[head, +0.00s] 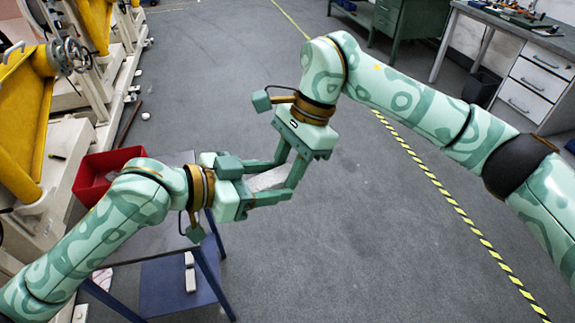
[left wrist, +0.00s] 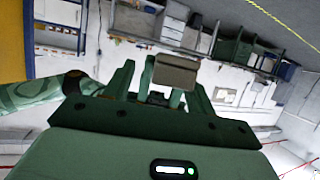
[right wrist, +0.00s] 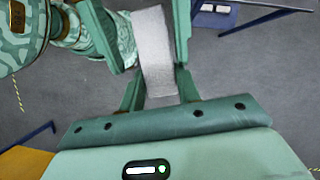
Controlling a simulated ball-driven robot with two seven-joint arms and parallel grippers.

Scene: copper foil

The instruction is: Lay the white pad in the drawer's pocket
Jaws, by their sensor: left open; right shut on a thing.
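The white pad (head: 267,181) is a flat pale slab held in the air between my two grippers in the head view. My right gripper (head: 286,174) is shut on it. In the right wrist view the pad (right wrist: 157,55) stretches away from between the fingers toward my left arm. My left gripper (head: 272,180) is open, its fingers on either side of the pad's other end; I cannot tell whether they touch it. The left wrist view shows a grey-brown end face of the pad (left wrist: 176,72) by the fingers. I cannot make out the drawer's pocket.
A red bin (head: 90,178) stands on a grey table at the left, partly behind my left arm. White blocks (head: 190,272) lie on its blue lower shelf (head: 165,290). A white drawer cabinet (head: 540,85) stands far right. The floor around the grippers is clear.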

